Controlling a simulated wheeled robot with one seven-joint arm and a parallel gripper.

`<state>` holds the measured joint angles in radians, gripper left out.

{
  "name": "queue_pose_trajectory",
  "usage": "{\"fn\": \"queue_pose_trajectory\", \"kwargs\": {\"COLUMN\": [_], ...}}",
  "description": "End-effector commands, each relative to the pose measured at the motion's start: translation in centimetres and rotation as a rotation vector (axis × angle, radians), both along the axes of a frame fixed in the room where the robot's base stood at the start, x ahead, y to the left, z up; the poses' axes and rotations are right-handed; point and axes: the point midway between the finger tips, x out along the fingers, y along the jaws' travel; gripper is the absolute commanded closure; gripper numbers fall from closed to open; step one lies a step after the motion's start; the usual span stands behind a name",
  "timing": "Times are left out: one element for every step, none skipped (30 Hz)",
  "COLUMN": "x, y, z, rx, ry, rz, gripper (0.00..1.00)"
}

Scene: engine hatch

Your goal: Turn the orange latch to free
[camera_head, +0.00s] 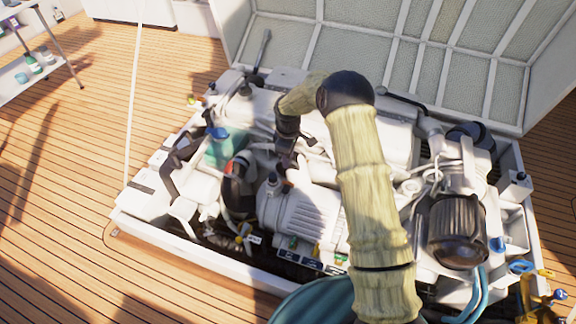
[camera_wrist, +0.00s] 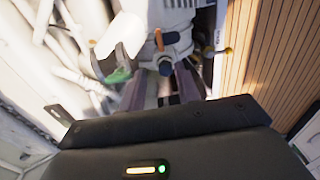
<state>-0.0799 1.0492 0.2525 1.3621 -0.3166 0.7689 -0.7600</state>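My gripper (camera_head: 284,160) points down into the engine bay, partly hidden by my arm. In the wrist view my gripper's fingers (camera_wrist: 164,82) stand apart, with a gap between them. They are below the orange piece and do not appear to touch it.
White engine blocks, hoses and pipes crowd the bay. The raised hatch lid (camera_head: 390,50) stands behind. A dark round filter (camera_head: 456,230) is at the right. A white bracket with a green end (camera_wrist: 118,62) is close to my fingers. Open wooden deck (camera_head: 60,220) lies left.

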Motion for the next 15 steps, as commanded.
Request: {"fn": "queue_pose_trajectory", "kwargs": {"x": [0.1, 0.0, 0.0, 0.0, 0.0, 0.0, 0.0, 0.0, 0.0, 0.0, 0.0, 0.0, 0.0, 0.0, 0.0], "y": [0.0, 0.0, 0.0, 0.0, 0.0, 0.0, 0.0, 0.0, 0.0, 0.0, 0.0, 0.0, 0.0, 0.0, 0.0], "z": [1.2, 1.8, 2.4, 2.8, 3.1, 3.5, 3.8, 3.9, 4.1, 4.2, 4.2, 4.2, 4.2, 4.2, 4.2], "rx": [0.001, 0.001, 0.000, 0.001, 0.001, 0.001, 0.001, 0.001, 0.001, 0.001, 0.001, 0.000, 0.000, 0.000, 0.000], "ry": [-0.003, -0.003, -0.002, -0.001, -0.001, -0.001, -0.001, 0.000, 0.000, 0.000, 0.001, 0.001, 0.001, 0.001, 0.001], "rz": [0.000, 0.000, 0.000, 0.000, -0.001, -0.001, -0.001, -0.001, -0.001, -0.001, -0.001, -0.001, -0.001, -0.001, -0.001], "gripper": [0.67, 0.67, 0.67, 0.67, 0.67, 0.67, 0.67, 0.67, 0.67, 0.67, 0.67, 0.67, 0.67, 0.67, 0.67]}}
